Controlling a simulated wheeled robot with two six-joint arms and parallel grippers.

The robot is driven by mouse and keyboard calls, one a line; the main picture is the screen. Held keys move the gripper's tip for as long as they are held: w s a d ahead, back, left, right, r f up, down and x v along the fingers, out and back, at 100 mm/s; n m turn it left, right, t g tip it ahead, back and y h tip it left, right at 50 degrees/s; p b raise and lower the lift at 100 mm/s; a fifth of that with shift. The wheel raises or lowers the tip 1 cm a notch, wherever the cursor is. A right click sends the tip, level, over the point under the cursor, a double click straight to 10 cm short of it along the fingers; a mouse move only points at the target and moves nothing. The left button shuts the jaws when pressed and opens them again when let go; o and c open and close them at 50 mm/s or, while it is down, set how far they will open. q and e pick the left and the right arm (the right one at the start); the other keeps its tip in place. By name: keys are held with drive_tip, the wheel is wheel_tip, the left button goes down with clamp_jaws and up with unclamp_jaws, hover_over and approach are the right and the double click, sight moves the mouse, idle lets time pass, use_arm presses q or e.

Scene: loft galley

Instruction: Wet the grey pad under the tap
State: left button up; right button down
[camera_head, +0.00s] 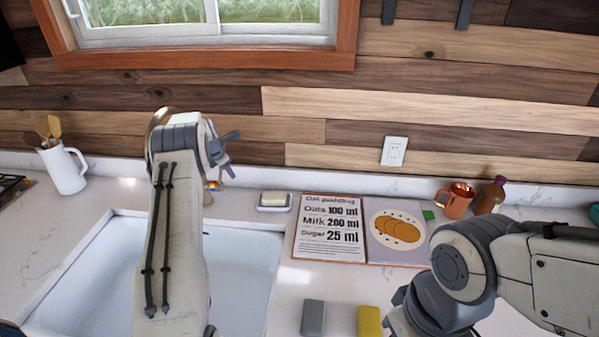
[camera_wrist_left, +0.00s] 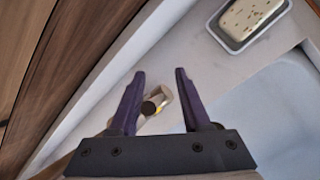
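The grey pad (camera_head: 313,317) lies flat on the counter right of the sink, at the bottom edge of the head view. The tap (camera_head: 161,116) is mostly hidden behind my left arm; its curved metal top shows, and a small part with coloured marks shows below my gripper. My left gripper (camera_head: 229,153) is open and empty above the back of the sink. In the left wrist view its fingers (camera_wrist_left: 160,75) are spread, with a dark round knob and metal body, seemingly the tap's (camera_wrist_left: 153,105), showing between and beyond them. My right gripper's fingers are out of view.
A yellow pad (camera_head: 369,322) lies right of the grey one. A soap dish (camera_head: 275,207) and a recipe book (camera_head: 328,250) lie beside the white sink (camera_head: 262,275). A utensil jug (camera_head: 64,168), copper mug (camera_head: 455,200) and brown bottle (camera_head: 490,196) stand along the back.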

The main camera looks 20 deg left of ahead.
use_arm(q)
drive_tip(key=d+b+v, duration=0.1)
drive_tip(key=b+v, duration=0.3)
drive_tip(key=v, duration=0.6)
drive_tip(key=s+d+r+m+h, duration=0.1)
drive_tip(key=d+m, duration=0.4)
drive_tip(key=d, duration=0.7)
drive_tip(key=s+d+m+g+h+b, duration=0.1)
drive_tip(key=d+m, duration=0.5)
drive_tip(key=d, duration=0.6)
drive_tip(key=shift+s+r, duration=0.35)
